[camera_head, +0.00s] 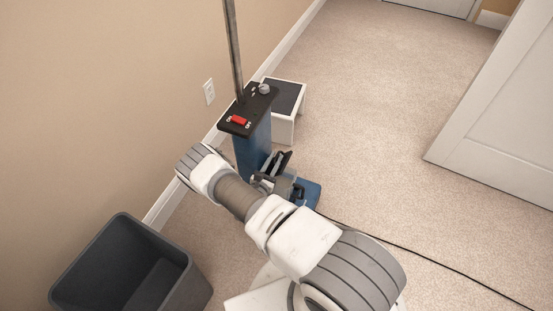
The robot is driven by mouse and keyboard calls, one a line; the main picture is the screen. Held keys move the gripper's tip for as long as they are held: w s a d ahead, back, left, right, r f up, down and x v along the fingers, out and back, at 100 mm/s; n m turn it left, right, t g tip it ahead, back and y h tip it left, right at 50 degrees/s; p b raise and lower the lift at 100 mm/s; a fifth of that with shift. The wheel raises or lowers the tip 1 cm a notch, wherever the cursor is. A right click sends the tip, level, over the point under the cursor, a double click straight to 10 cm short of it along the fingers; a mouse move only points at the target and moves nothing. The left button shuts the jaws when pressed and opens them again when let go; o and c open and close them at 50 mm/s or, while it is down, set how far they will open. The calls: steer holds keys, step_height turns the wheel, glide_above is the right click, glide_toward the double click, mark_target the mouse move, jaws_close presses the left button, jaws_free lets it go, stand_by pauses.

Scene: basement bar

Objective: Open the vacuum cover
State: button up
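A blue upright vacuum (252,145) stands by the left wall. Its black top panel (247,110) has a red ON/OFF switch, a grey knob and a metal pole rising from it. Its blue base (309,194) rests on the carpet. Which part is the cover is not clear from this view; the top panel looks flat in place. My gripper (284,172) is low beside the front of the vacuum body, above the base. My wrist partly hides the gripper and the lower vacuum, so its finger gap and any contact cannot be made out.
A dark grey open bin (190,290) stands at the lower left. A small white stool with a dark top (287,95) is just behind the vacuum. A black cord (430,258) runs right across the carpet.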

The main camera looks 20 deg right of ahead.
steer(key=shift+x, duration=0.8)
jaws_close()
stand_by(0.9)
